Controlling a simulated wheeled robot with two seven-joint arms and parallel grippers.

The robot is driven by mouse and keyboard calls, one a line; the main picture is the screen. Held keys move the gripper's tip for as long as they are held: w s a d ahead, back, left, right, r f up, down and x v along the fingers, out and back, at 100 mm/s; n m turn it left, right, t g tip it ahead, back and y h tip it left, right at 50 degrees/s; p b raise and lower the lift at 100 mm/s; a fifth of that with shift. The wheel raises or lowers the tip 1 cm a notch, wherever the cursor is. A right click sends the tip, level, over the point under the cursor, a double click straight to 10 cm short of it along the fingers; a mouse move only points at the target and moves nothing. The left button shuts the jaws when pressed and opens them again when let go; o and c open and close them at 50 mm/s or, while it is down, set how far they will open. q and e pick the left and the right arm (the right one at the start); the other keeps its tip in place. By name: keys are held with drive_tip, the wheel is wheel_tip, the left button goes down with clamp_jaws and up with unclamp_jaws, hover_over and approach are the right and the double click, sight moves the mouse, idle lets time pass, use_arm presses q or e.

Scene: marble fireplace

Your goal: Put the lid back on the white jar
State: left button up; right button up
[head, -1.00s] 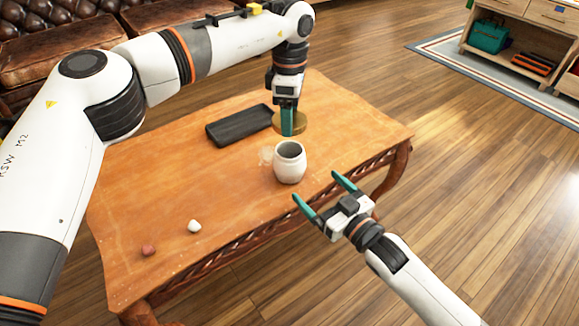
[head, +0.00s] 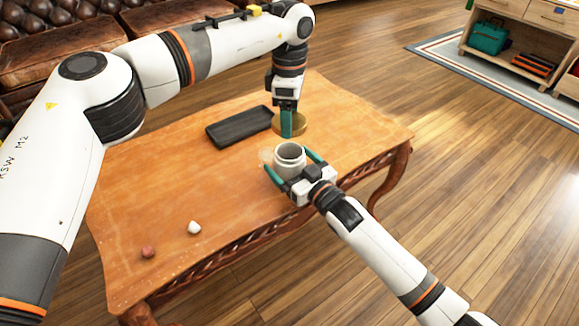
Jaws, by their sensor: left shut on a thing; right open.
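The white jar (head: 289,158) stands upright on the wooden table, its open mouth facing up. The round, gold-brown lid (head: 297,124) is behind the jar, at the fingers of my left gripper (head: 287,123). My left gripper points down and is shut on the lid; I cannot tell whether the lid touches the table. My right gripper (head: 292,168) is open, with one finger on each side of the jar. Its body hides the lower front of the jar, and I cannot tell whether the fingers touch it.
A black tray (head: 238,127) lies left of the lid on the table (head: 180,175). A white lump (head: 194,227) and a reddish lump (head: 148,252) lie at the front left. The table's middle left is clear.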

sight(290, 143)
drive_tip(key=shift+w+a, duration=0.2)
drive_tip(key=shift+w, duration=0.1)
drive_tip(key=c, duration=1.4)
use_arm(q)
drive_tip(key=shift+f, duration=2.5)
use_arm(e)
drive_tip(key=shift+c, duration=0.2)
use_arm(q)
drive_tip(key=shift+f, duration=0.9)
drive_tip(key=shift+f, duration=0.5)
